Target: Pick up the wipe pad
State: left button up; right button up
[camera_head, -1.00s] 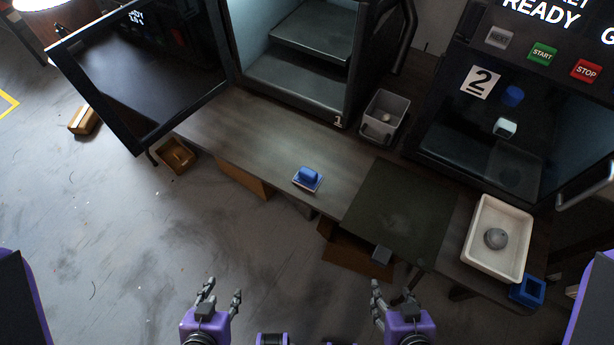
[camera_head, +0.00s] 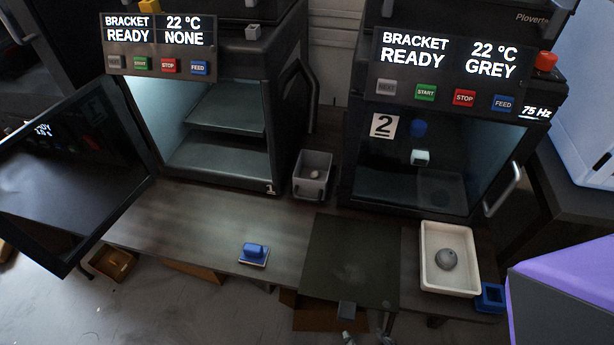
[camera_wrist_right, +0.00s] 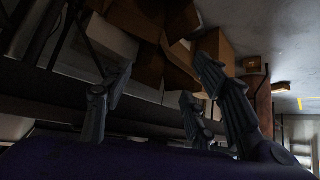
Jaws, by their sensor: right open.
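The wipe pad, a blue block handle on a thin pale-edged base (camera_head: 254,253), lies on the front edge of the dark workbench (camera_head: 190,222), left of the dark green mat. Nothing is touching it. My right gripper (camera_wrist_right: 160,78) is open and empty in the right wrist view, with boxes and floor beyond its fingers. In the head view only grey fingertips (camera_head: 366,340) show at the bottom edge, below the bench front and apart from the pad. My left gripper is outside the head view.
Printer 1 (camera_head: 262,170) stands open, its door (camera_head: 75,190) swung left over the bench. Printer 2 (camera_head: 400,195) is closed. A grey bin (camera_head: 312,185) stands between them. The green mat (camera_head: 350,260) is bare; right of it are a white tray (camera_head: 432,268) with a grey ball and a blue holder (camera_head: 490,297).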

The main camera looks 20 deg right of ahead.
aim_at(252, 255)
jog(key=k+l+u, duration=0.35)
jog(key=k+u, duration=0.4)
jog(key=i, duration=0.4)
